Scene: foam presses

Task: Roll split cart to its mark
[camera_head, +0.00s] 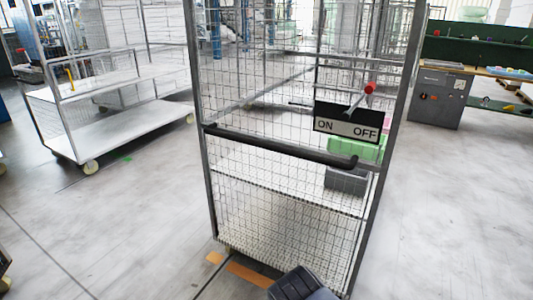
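A tall wire-mesh cart (206,170) stands upright close in front of me, in the middle of the view. A black push handle (270,144) runs across its near side. A sign reading ON and OFF, with a red-tipped lever (370,88), is mounted at its upper right. A green box (368,149) and a grey box (346,181) show through the mesh. Orange floor tape (248,275) lies at the cart's near lower left. A dark shape at the bottom edge seems to be part of my arm; no gripper fingers show.
Another wheeled cart with pale shelves (110,130) stands at the left, with a small green floor mark (125,159) near it. A grey cabinet (440,95) and a green-backed workbench (480,55) stand at the back right. The floor at right is clear.

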